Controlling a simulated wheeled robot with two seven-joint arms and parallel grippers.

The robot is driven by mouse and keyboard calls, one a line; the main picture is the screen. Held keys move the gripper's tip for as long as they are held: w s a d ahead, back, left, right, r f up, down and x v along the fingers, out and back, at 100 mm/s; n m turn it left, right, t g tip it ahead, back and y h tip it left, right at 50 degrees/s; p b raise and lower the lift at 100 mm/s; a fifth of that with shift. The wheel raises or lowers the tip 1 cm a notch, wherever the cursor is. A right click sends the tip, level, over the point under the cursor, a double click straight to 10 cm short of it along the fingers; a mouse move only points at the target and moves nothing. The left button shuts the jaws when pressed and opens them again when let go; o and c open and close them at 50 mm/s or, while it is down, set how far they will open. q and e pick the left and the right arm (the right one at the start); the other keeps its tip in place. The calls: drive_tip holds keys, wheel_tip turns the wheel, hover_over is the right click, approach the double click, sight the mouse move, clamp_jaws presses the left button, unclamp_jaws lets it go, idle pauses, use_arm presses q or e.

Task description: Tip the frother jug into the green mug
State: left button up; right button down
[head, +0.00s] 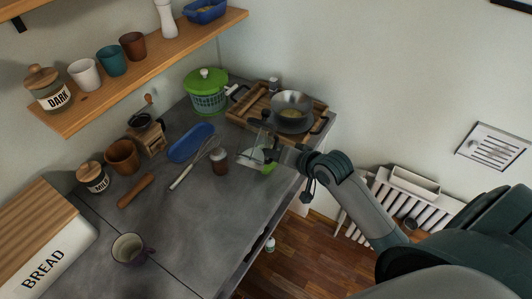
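My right arm comes in from the right, and my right gripper (265,142) is over the counter's far right part, in front of the wooden tray. A pale grey, partly see-through shape (248,158) shows beside its fingers; it may be the frother jug, but I cannot tell whether it is gripped. A bright green thing (269,167), possibly the green mug, shows just below the gripper, mostly hidden by it. The fingers' opening is too small and covered to judge. My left gripper is not in view.
A brown jar (220,161), a whisk (194,163) and a blue dish (191,142) are left of the gripper. A purple-handled mug (129,249) stands in front. The counter's middle front (200,225) is clear.

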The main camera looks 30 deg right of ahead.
drive_tip(key=shift+s+a+f+m+g+y, duration=0.45)
drive_tip(key=shift+a+f+m+g+y, duration=0.2)
drive_tip(key=shift+y, duration=0.25)
idle(2.7)
drive_tip(key=shift+s+a+r+m+g+y, duration=0.15)
drive_tip(key=shift+r+m+g+y, duration=0.3)
drive_tip(key=shift+y, duration=0.05)
idle(1.5)
drive_tip(key=shift+s+a+f+m+y, duration=0.15)
drive_tip(key=shift+f+m+y, duration=0.2)
drive_tip(key=shift+f, duration=0.95)
idle(1.1)
